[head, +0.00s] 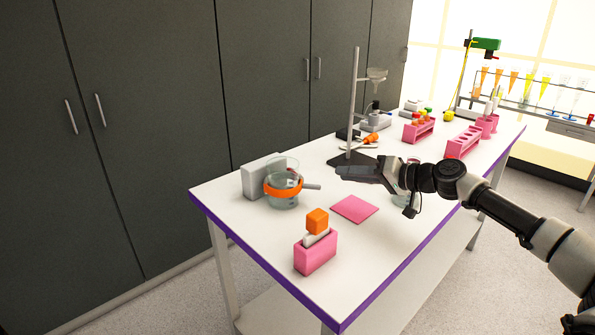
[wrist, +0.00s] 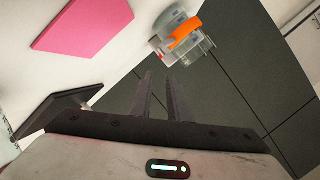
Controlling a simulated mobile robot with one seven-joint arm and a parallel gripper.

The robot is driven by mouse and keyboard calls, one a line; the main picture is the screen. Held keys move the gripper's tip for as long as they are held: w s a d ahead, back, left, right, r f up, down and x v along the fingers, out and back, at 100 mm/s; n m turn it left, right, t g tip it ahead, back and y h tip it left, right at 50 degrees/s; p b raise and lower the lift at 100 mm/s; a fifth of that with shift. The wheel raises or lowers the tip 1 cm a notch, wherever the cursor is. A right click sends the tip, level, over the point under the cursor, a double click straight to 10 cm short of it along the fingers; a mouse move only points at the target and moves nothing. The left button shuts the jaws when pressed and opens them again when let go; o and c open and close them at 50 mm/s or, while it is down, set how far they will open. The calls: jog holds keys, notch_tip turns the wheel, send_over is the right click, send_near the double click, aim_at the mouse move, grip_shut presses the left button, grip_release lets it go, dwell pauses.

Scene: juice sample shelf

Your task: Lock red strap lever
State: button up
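A clear glass beaker (head: 283,202) stands on the white table in the head view, with an orange-red strap (head: 270,188) around it. A grey lever (head: 312,187) sticks out to the right from the strap. In the wrist view the beaker (wrist: 199,52) and strap (wrist: 184,34) show beyond the fingertips; the lever's position is hard to tell there. My gripper (head: 345,171) is to the right of the beaker, apart from it, its fingers pointing left. In the wrist view my gripper (wrist: 158,77) has its two fingers apart, with nothing between them.
A grey box (head: 262,176) stands behind the beaker. A pink mat (head: 355,209) and a pink holder (head: 316,254) with an orange-topped item (head: 317,221) are in front. A metal stand (head: 353,105) rises behind my gripper. Pink racks (head: 465,142) are farther right.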

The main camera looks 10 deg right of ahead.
jog(key=b+x, duration=0.1)
jog(key=x, duration=1.6)
jog(key=shift+w+a+b, duration=0.1)
jog(key=shift+a+b, duration=0.1)
jog(key=shift+b, duration=0.15)
grip_shut()
